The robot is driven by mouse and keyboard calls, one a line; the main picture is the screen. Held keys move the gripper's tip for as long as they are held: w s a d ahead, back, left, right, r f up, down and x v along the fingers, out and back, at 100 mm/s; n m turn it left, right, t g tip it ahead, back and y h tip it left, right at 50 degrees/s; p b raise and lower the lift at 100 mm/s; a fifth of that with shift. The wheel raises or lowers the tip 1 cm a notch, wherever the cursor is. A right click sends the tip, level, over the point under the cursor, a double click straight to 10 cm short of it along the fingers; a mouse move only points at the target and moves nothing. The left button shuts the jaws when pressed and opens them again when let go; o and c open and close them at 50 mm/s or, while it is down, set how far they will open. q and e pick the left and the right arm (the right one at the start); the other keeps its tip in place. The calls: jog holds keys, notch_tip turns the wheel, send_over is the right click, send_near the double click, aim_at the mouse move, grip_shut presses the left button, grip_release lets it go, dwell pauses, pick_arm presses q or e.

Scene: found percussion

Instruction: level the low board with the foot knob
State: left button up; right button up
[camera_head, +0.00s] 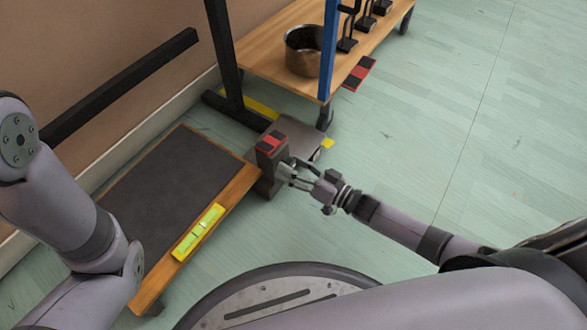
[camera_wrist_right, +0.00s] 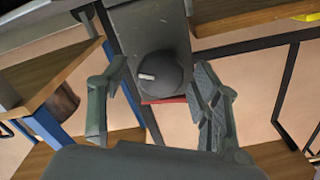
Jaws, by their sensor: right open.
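The low board (camera_head: 165,185) has a dark top and a wooden edge, and stands low over the floor at the left of the head view. A yellow-green spirit level (camera_head: 198,232) lies along its right edge; its bubble is too small to read. My right gripper (camera_head: 286,172) is beside a dark block with a red top (camera_head: 271,142) at the board's far right corner. In the right wrist view a dark round knob (camera_wrist_right: 168,78) with a pale mark sits on a grey face, between the fingers of my open right gripper (camera_wrist_right: 160,95). My left gripper is out of view.
A wooden shelf (camera_head: 262,42) with a metal pot (camera_head: 303,52) and a blue post (camera_head: 328,50) stands at the back. A dark rail (camera_head: 120,88) runs along the wall. The pale green floor (camera_head: 450,120) at the right is clear.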

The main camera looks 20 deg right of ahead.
jog(key=shift+c, duration=0.2)
jog(key=c, duration=1.1)
jog(key=shift+n+p, duration=0.3)
jog(key=n+p, duration=0.1)
jog(key=n, duration=0.1)
jog(key=shift+r+n, duration=0.1)
jog(key=shift+n, duration=0.3)
jog(key=shift+s+a+n+p, duration=0.1)
jog(key=shift+n+p, duration=0.95)
jog(key=shift+n, duration=4.55)
